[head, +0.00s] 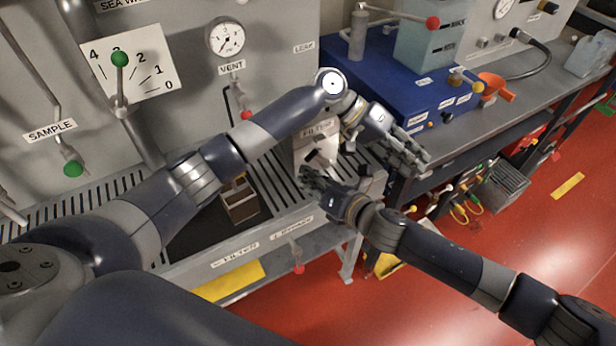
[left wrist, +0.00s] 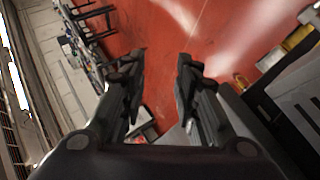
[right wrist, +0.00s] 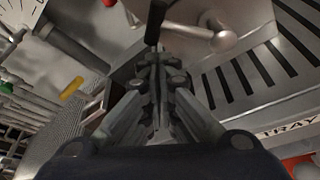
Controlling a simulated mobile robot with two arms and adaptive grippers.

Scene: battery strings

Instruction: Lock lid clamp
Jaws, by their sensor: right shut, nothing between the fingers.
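A pale box labelled FILTER (head: 316,143) stands at the right end of the slotted drain tray. A short dark handle with a light mount sits low on its front; I cannot tell for sure whether it is the lid clamp. My right gripper (head: 308,178) is shut and empty just below it. In the right wrist view the shut fingertips (right wrist: 158,62) are close to a black bar (right wrist: 155,22); contact is unclear.
A small open box (head: 240,205) sits on the tray. My left arm crosses over the tray.

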